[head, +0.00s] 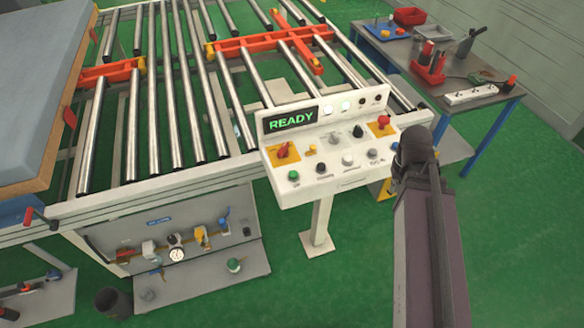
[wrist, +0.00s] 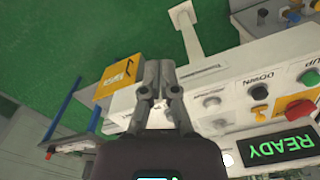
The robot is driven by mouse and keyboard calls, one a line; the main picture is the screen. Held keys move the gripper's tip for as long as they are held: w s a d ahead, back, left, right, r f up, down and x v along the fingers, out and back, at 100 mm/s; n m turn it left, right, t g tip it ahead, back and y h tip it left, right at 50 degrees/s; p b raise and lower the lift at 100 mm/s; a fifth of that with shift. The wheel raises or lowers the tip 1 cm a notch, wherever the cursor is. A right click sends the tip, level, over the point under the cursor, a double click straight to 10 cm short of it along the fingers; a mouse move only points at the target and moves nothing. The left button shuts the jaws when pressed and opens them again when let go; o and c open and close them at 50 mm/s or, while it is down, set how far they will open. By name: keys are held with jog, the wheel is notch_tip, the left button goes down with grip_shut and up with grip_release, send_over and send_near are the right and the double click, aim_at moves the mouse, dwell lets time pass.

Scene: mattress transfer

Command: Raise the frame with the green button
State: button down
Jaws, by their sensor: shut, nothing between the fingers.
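The green button (head: 294,174), labelled UP, sits at the left front of the white control panel (head: 340,180); it also shows at the right edge of the wrist view (wrist: 311,78). A black DOWN button (head: 321,169) sits to its right in the head view. The panel's display (head: 291,119) reads READY. My gripper (wrist: 158,68) is shut and empty in the wrist view, over the panel's other end, well apart from the green button. In the head view my arm hides the fingers. Orange frame parts (head: 262,40) lie among the rollers.
Red switches on yellow plates (head: 283,151) (head: 382,122) and several other knobs crowd the panel. The roller conveyor (head: 170,110) stands behind it, with a grey mattress (head: 40,90) at left. A tool table (head: 470,105) stands at right. Green floor is clear in front.

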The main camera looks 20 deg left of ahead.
jog(key=w+a+r+n+p, duration=0.2)
jog(key=w+a+n, duration=0.1)
jog(key=a+n, duration=0.4)
jog(key=w+a+r+n+p, duration=0.25)
jog(key=a+n, duration=0.25)
jog(key=a, duration=0.4)
notch_tip(320, 180, up, 3)
jog(key=n+h+p, duration=0.1)
jog(key=n+p, duration=0.1)
jog(key=n, duration=0.9)
send_over(293, 173)
jog(key=a, duration=0.2)
jog(key=shift+w+f+g, duration=0.2)
jog(key=shift+w+g, duration=0.1)
jog(key=shift+w, duration=0.15)
jog(key=shift+d+f, duration=0.1)
jog(key=f+b, duration=0.4)
jog(key=d+f+b, duration=0.1)
jog(key=f+b, duration=0.4)
jog(key=s+f+b, duration=0.1)
jog(key=f+b, duration=0.3)
jog(key=shift+d+f+b, duration=0.3)
jog(key=shift+f+b, duration=0.05)
